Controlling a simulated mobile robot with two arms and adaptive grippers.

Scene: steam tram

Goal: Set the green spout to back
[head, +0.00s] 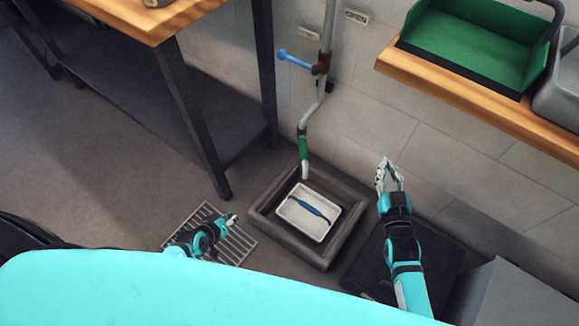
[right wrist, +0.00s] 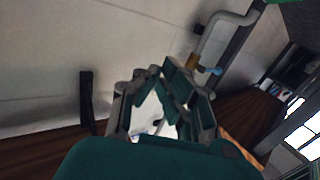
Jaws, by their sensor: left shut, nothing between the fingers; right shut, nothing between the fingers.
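The green spout (head: 303,148) is a green-sleeved section at the lower end of a grey wall pipe. Its pale tip hangs down over the back corner of a square floor basin (head: 262,212). A blue lever (head: 295,61) sticks out left from a brown valve higher up the pipe. My left gripper (head: 232,219) is shut and empty, low at the left of the basin, apart from the spout. My right gripper (head: 385,165) is shut and empty, raised to the right of the spout and apart from it. Its fingers also show in the right wrist view (right wrist: 155,72).
A white tray (head: 296,222) with a blue-handled tool (head: 311,207) sits in the basin. A floor grate (head: 238,247) lies left of it. A wooden table (head: 150,22) stands at upper left. A wooden shelf (head: 480,108) with a green bin (head: 470,45) is at upper right.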

